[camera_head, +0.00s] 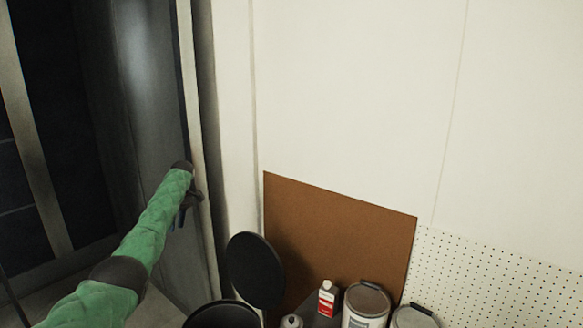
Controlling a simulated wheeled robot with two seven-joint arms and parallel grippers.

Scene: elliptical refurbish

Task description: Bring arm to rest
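My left arm comes in from the lower left, covered in green with dark joints. Its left gripper (189,200) is dark and reaches to the edge of a grey door or panel (150,90) beside a pale frame. The fingers are small and dark here, and I cannot tell whether they are open or shut, or whether they touch the edge. My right arm and gripper do not show.
A brown board (340,225) leans on the white wall. Before it stand a round black lid (255,270), a white bottle with a red label (327,298) and paint cans (367,302). A white pegboard (500,280) is at the lower right. A dark opening lies at the left.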

